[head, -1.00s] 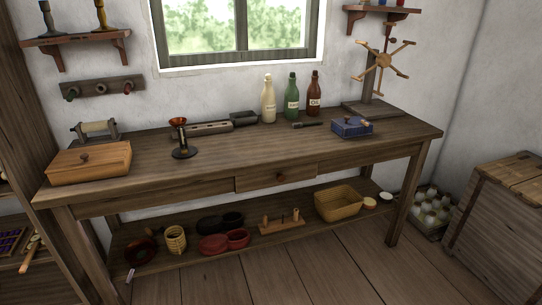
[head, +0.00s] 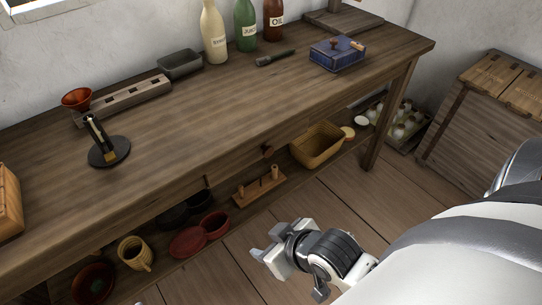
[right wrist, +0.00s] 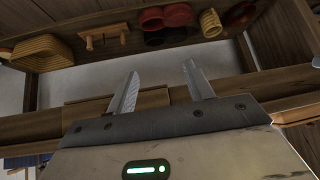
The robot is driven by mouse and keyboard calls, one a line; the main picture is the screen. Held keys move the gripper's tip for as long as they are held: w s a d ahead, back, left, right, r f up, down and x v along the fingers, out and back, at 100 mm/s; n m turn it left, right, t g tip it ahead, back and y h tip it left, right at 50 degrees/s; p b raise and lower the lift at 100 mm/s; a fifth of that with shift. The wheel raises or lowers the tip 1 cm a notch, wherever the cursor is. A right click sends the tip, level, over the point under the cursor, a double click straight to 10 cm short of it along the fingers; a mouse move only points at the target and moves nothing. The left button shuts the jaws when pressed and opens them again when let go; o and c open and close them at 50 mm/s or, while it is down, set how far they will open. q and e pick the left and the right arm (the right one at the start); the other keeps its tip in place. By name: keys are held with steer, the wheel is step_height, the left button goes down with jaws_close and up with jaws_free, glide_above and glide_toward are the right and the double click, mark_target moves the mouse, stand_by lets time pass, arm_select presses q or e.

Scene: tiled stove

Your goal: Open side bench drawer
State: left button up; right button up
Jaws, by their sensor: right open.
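The bench drawer (head: 238,167) sits in the front apron of the wooden workbench (head: 200,120), with a small round dark knob (head: 267,151). Its front looks flush with the apron, so it appears closed. My right gripper (head: 262,248) is in front of the bench, below and apart from the knob in the head picture. In the right wrist view its two fingers (right wrist: 162,85) are spread with nothing between them, and the drawer's front board (right wrist: 115,100) shows behind the left finger. The knob cannot be made out there.
On the benchtop stand bottles (head: 245,25), a blue box (head: 338,54) and a black candle holder (head: 108,150). The lower shelf holds a basket (head: 317,146), a peg rack (head: 259,187) and red bowls (head: 214,224). A wooden crate (head: 480,120) stands at right.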

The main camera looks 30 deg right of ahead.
steer(key=s+d+f+g+b, duration=0.1)
steer(key=m+t+b, duration=0.2)
steer(key=t+b, duration=0.1)
steer(key=t, duration=0.8)
glide_toward(270, 153)
steer(key=shift+h, duration=0.4)
steer(key=w, duration=0.6)
steer(key=w+a+b, duration=0.1)
steer(key=w, duration=0.2)
